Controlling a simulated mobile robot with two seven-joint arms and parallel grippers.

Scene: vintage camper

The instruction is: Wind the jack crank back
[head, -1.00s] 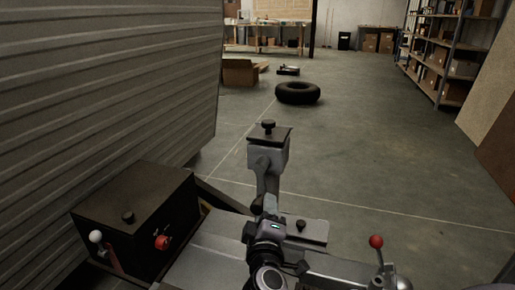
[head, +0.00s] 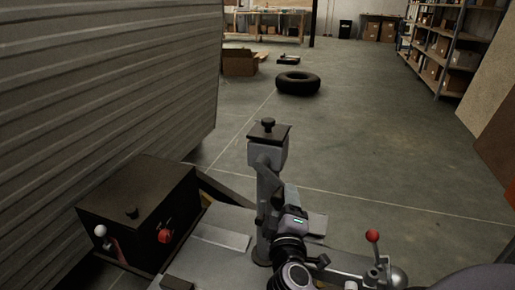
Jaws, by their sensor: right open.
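The jack (head: 268,185) is a grey upright post on the trailer's drawbar. It has a dark square cap with a black knob (head: 268,124) on top. A rounded joint shows on the post just below its head; I cannot clearly make out the crank arm. My right gripper (head: 285,193) is beside the lower post, just to its right, and comes up from below. It is open. Its body hides part of the post's base and the plate behind it. Whether a finger touches the crank or post cannot be told. My left gripper is not in view.
A black box (head: 138,210) with a red knob and a white-knobbed lever stands at left, beside the ribbed camper wall (head: 110,85). A red-knobbed lever (head: 373,237) rises by the ball-shaped hitch at right. A tyre (head: 298,83) lies beyond on open floor.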

